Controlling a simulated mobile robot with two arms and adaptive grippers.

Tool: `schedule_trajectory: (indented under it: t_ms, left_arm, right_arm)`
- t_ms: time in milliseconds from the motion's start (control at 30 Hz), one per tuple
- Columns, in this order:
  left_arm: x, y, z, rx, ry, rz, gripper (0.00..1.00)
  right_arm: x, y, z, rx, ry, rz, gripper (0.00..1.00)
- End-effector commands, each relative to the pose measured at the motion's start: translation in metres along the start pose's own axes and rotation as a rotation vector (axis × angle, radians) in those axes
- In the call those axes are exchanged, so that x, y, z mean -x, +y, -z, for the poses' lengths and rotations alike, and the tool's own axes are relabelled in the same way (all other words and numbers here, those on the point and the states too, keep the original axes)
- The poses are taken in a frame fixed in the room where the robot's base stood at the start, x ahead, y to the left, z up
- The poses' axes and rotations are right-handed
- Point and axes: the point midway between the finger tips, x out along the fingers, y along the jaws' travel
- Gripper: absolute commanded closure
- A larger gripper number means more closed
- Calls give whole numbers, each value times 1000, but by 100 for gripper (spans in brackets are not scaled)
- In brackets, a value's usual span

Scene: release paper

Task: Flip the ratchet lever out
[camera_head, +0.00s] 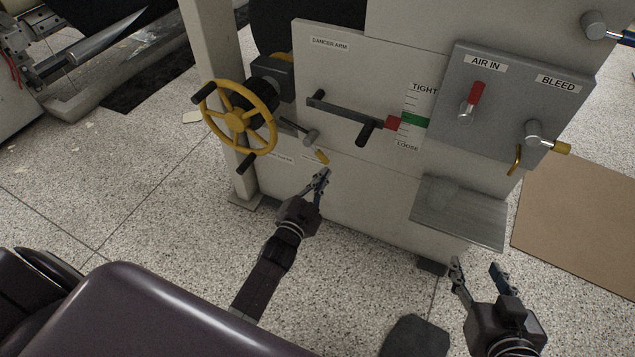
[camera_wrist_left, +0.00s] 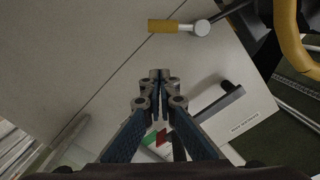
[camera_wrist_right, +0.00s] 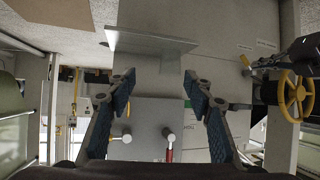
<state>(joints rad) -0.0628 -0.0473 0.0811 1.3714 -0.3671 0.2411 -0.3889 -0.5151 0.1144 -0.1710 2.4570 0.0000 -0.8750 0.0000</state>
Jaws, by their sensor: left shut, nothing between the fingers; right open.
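The ratchet lever appears to be the short lever on the pale machine panel, with a grey pivot (camera_head: 310,138) and a yellow grip (camera_head: 321,157) pointing down and right in the head view. In the left wrist view its yellow grip (camera_wrist_left: 165,26) lies above my fingertips, with a visible gap in the picture. My left gripper (camera_head: 322,175) is shut and empty, just below the grip in the head view; its closed tips also show in the left wrist view (camera_wrist_left: 160,76). I cannot tell the depth between them. My right gripper (camera_head: 476,266) is open and empty, low at right.
A yellow handwheel (camera_head: 235,118) stands left of the lever. The dancer arm (camera_head: 345,112) with its black knob is above right. A grey valve panel (camera_head: 500,105) and a metal shelf (camera_head: 460,212) are to the right. Cardboard (camera_head: 580,225) lies on the floor.

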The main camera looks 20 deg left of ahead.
Motion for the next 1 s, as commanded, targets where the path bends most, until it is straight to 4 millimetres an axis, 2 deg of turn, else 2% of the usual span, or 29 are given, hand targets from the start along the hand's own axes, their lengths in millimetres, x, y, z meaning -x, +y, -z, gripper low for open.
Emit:
schedule_trajectory:
  t_ms: [133, 333, 500, 1000]
  left_arm:
    - [20, -1, 0, 0, -2, 0, 100]
    - [33, -1, 0, 0, 0, 1, 100]
    - [36, 0, 0, 0, 0, 1, 100]
    - [36, -1, 0, 3, -3, 0, 100]
  right_arm:
    - [8, 4, -28, -1, -125, -8, 53]
    - [15, 6, -50, -2, -220, -13, 53]
    - [16, 7, -56, -3, -241, -14, 53]
    - [16, 6, -55, -3, -238, -14, 53]
